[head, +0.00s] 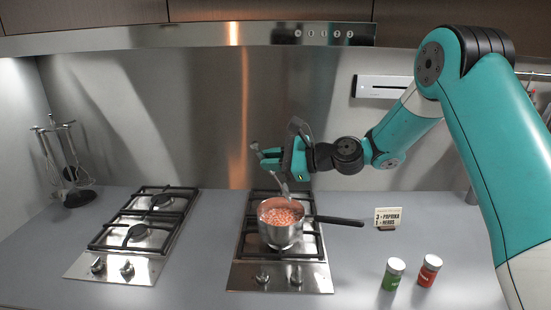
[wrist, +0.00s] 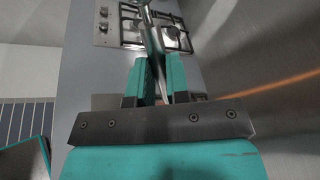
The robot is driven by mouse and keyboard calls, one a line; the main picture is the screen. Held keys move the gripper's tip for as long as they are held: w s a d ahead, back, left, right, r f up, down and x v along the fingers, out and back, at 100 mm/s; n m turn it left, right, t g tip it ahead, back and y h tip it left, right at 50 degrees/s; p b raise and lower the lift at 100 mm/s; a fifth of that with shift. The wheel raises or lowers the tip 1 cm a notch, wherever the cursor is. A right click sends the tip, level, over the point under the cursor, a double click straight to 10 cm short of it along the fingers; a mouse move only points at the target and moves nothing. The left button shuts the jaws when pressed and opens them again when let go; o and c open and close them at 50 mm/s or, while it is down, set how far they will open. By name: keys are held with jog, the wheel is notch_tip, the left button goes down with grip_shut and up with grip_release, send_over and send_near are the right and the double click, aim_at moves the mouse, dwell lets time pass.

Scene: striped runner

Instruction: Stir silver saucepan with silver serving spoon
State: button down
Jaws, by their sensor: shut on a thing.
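The silver saucepan (head: 281,236) stands on the right hob, its black handle pointing right. It holds reddish-pink food in small pieces. My gripper (head: 272,161) is above and slightly left of the saucepan, shut on the silver serving spoon (head: 280,185). The spoon slants down towards the saucepan's back rim; I cannot tell whether its lower end touches the food. In the wrist view, the spoon (wrist: 153,38) runs out between the two teal fingers of my gripper (wrist: 158,75).
The right hob (head: 250,275) and left hob (head: 110,266) have black grates. A green-labelled jar (head: 391,276), a red-labelled jar (head: 429,271) and a small recipe sign (head: 388,217) stand at right. A utensil rack (head: 72,180) stands back left. A steel backsplash rises behind.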

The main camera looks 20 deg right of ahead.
notch_tip(320, 180, down, 11)
jog(key=w+d+b, duration=0.2)
jog(key=b, duration=0.4)
jog(key=shift+d+f, duration=0.15)
jog(key=shift+d, duration=0.05)
jog(key=shift+w, duration=0.1)
dwell(0.6)
